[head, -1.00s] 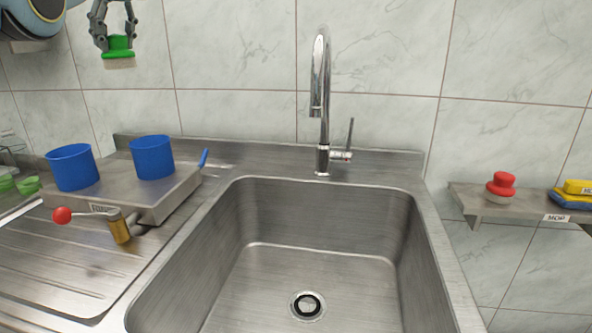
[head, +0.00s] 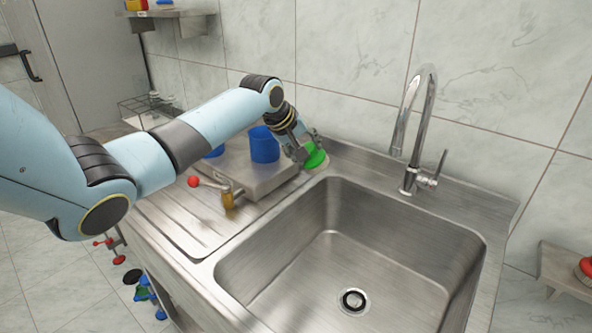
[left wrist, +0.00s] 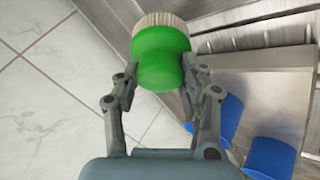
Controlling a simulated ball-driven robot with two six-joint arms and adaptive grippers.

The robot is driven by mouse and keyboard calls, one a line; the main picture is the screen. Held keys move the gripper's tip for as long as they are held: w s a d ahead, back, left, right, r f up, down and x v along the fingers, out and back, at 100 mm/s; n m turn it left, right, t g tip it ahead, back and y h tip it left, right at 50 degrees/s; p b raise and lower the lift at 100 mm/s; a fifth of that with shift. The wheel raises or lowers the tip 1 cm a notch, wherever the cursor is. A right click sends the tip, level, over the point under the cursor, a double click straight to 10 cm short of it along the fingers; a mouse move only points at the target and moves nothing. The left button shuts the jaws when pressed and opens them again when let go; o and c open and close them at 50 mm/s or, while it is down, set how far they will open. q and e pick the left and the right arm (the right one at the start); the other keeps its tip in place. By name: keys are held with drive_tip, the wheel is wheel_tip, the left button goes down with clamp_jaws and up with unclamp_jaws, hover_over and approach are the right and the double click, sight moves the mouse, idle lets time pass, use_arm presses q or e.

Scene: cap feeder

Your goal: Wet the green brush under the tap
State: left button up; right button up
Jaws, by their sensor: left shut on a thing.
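The green brush (head: 315,155) is held in my left gripper (head: 307,143), above the back left corner of the sink. In the left wrist view the green brush (left wrist: 160,58) sits between the two fingers of the left gripper (left wrist: 160,75), its pale bristles pointing away from the palm. The tap (head: 418,135) is a tall chrome gooseneck with a side lever, behind the sink (head: 345,250). The brush is left of the tap and apart from it. I see no water running from the spout. My right gripper is not in view.
A metal box (head: 255,180) with blue cups (head: 264,145) stands left of the sink, beside a red-knobbed lever (head: 194,181). A shelf (head: 566,265) with a red object is at the right. The sink basin is empty, with a drain (head: 354,301).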

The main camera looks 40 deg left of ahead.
use_arm(q)
drive_tip(key=s+d+t+h+p, duration=0.1)
drive_tip(key=s+d+p, duration=0.2)
drive_tip(key=s+d, duration=0.35)
drive_tip(key=s+d+t+h+p, duration=0.15)
drive_tip(key=s+d+p, duration=0.25)
drive_tip(key=s, duration=0.5)
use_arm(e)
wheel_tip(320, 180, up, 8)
use_arm(q)
drive_tip(key=w+d+f+b, duration=0.2)
drive_tip(key=w+d+b, duration=0.5)
drive_tip(key=w+d, duration=0.2)
drive_tip(key=shift+w+f, duration=0.35)
drive_tip(key=shift+w, duration=0.6)
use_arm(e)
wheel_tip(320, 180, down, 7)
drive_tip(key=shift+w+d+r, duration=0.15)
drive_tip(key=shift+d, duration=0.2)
use_arm(q)
drive_tip(key=shift+y, duration=0.25)
drive_tip(key=s+a+p, duration=0.4)
drive_tip(key=s+a, duration=0.1)
drive_tip(key=s, duration=0.1)
drive_tip(key=shift+s, duration=0.15)
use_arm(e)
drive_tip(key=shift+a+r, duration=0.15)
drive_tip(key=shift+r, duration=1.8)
